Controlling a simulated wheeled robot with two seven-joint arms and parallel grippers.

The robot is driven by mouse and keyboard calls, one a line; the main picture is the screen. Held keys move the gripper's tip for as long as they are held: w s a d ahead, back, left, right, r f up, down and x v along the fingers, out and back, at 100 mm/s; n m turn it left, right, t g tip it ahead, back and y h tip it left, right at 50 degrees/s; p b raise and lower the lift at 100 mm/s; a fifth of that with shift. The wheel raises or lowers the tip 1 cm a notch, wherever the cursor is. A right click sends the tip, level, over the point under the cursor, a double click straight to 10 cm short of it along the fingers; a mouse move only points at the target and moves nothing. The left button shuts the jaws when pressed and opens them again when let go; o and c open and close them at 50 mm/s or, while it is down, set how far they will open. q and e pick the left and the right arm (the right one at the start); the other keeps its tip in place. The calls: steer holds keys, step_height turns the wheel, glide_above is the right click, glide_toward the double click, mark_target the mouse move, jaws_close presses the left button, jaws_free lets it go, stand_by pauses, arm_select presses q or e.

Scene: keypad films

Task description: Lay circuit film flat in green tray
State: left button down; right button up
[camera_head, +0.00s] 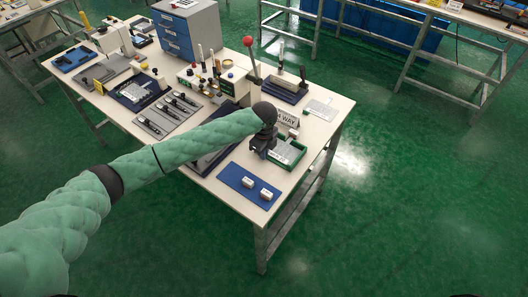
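The green tray (286,169) sits near the right front edge of the white table. A pale flat piece (289,151) shows inside it; I cannot tell whether it is the circuit film. My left gripper (262,152) is dark and points down at the left side of the tray. It covers part of the tray. Its fingers are too small and dark to tell whether they are open or hold anything. Another pale, thin, patterned sheet (319,108) lies near the table's far right corner. My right gripper is out of view.
A blue mat (233,178) with two small white blocks lies in front of the tray. A sign (288,117) and a red-knobbed lever press (249,62) stand behind. A grey tool mat (166,117) lies left. My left arm hides part of a dark tray (209,161).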

arm_select(q)
steer(key=shift+f, duration=0.1)
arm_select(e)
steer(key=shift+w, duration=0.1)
arm_select(q)
steer(key=c, duration=1.6)
jaws_free()
steer(key=shift+o, duration=0.2)
steer(key=shift+r+b, duration=0.3)
steer(key=shift+r, duration=0.1)
step_height(320, 180, up, 6)
steer(key=shift+f+b, duration=0.15)
steer(key=shift+b, duration=0.9)
steer(key=shift+r, duration=0.65)
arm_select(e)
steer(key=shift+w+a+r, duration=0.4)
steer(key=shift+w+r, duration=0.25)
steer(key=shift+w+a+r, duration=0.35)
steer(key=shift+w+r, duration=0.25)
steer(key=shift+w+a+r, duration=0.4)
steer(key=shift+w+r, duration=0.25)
